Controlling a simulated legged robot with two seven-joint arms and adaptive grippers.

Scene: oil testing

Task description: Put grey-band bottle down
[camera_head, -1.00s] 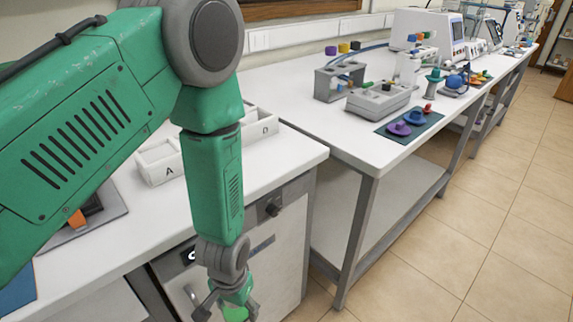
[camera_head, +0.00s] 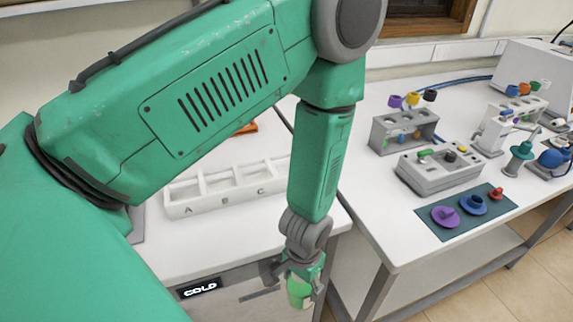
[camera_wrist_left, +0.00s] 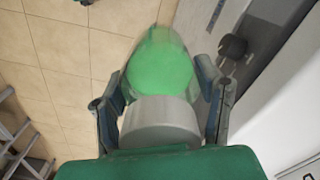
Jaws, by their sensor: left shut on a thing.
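My left gripper (camera_head: 296,272) hangs in front of the bench's front edge, with its arm coming from the left. It is shut on the grey-band bottle (camera_head: 299,292), which shows green below the fingers. In the left wrist view the bottle (camera_wrist_left: 160,68) has a bright green body and a wide grey band or cap, with a finger on each side. Floor tiles lie below it. A white tray (camera_head: 190,211) with compartments lettered A, B and C stands on the bench, partly hidden by my arm. My right gripper is not in view.
A front marked COLD (camera_head: 198,288) sits under the bench. On the adjoining bench are a grey rack (camera_head: 385,137), a grey block (camera_head: 421,181) with coloured caps, and a teal mat (camera_head: 441,231) with coloured pieces. Bare bench top lies around the tray.

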